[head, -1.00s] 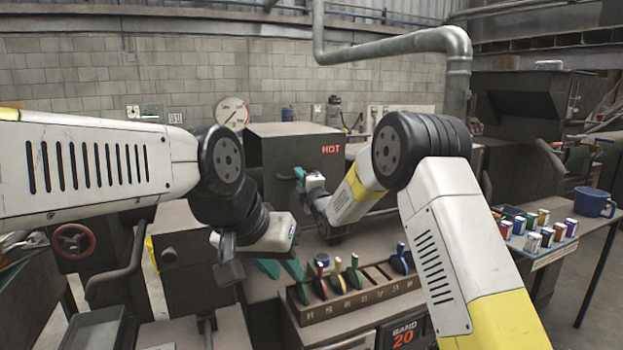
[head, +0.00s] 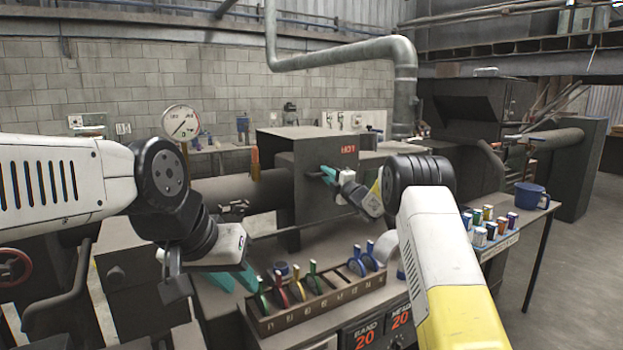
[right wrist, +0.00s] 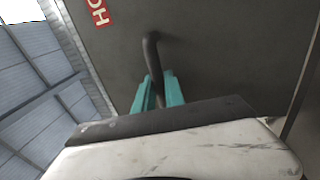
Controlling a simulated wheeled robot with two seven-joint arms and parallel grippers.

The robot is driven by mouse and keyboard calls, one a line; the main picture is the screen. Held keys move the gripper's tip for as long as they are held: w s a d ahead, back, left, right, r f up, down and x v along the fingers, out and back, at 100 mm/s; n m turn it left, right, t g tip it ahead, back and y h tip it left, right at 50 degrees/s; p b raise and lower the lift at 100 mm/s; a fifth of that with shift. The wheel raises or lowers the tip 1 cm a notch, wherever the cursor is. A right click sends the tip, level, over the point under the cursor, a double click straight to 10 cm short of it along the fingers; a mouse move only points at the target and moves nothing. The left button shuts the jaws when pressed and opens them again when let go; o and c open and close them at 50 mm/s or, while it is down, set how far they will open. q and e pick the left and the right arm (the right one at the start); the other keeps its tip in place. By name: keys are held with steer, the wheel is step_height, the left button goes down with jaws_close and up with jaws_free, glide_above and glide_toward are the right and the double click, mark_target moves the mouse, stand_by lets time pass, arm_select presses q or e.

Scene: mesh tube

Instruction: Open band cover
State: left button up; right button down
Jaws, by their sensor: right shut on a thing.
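The band cover is a dark box-shaped hood (head: 311,190) with a red HOT label, over a horizontal barrel (head: 228,189). My right gripper (head: 328,174) is at its front face, with teal fingers on either side of the dark bar handle. The right wrist view shows the bent handle (right wrist: 152,55) rising from the cover between the fingers (right wrist: 158,92), beside the red label. The gripper is shut on this handle. My left gripper (head: 235,280) hangs over the bench left of the tool rack; its teal fingers are apart and nothing shows between them.
A wooden rack (head: 322,304) with coloured-handled tools stands in front, above a panel reading BAND 20. Small coloured boxes (head: 490,224) and a blue mug (head: 530,196) stand on a side table at the right. A gauge (head: 181,123) is behind the barrel.

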steer(key=shift+w+d+f, duration=0.1)
steer(key=shift+w+d, duration=0.3)
steer(key=shift+d, duration=0.2)
steer(key=shift+w+d, duration=0.4)
steer(key=shift+d, duration=0.2)
steer(key=c, duration=1.4)
jaws_free()
steer(key=v, duration=0.7)
steer(key=shift+s+d, duration=0.2)
steer(key=shift+s, duration=0.15)
